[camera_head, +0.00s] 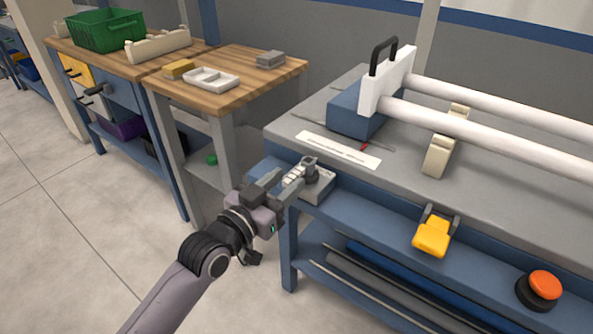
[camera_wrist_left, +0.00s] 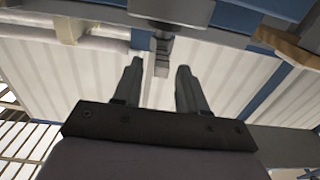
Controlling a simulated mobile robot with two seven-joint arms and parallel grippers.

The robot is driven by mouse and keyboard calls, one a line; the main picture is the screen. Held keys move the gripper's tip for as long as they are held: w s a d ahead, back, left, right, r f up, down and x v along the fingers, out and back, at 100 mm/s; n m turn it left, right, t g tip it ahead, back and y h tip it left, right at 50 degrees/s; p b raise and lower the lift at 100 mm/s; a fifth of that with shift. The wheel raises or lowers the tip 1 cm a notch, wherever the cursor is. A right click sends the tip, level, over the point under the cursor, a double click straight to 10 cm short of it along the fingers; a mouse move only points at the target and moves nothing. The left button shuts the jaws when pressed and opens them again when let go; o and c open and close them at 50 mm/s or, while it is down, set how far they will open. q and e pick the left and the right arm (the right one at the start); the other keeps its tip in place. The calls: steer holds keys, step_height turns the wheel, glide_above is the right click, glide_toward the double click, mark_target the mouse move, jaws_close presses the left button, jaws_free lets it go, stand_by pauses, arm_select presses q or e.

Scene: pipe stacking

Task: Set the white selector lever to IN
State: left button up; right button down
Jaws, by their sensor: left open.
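The selector is a small grey box (camera_head: 318,188) on the front left corner of the blue-framed workbench, with a dark grey knob on top. A pale lever (camera_head: 293,173) sticks out from it toward my left gripper (camera_head: 286,182). In the left wrist view the lever (camera_wrist_left: 162,58) looks grey in shadow and its end lies between the fingertips of my left gripper (camera_wrist_left: 159,68). The gripper is open, with a gap visible on each side of the lever. The IN marking cannot be read. My right gripper is not in view.
On the workbench are a white label strip (camera_head: 340,149), a blue block with a white plate and black handle (camera_head: 383,56), and two long white pipes (camera_head: 470,125). A yellow paddle (camera_head: 432,238) and an orange button (camera_head: 545,284) stick out from the front. Floor at left is clear.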

mark_target(302, 167)
arm_select(q)
steer(key=shift+b+x, duration=0.35)
steer(key=shift+x, duration=2)
steer(key=shift+c, duration=0.3)
jaws_close()
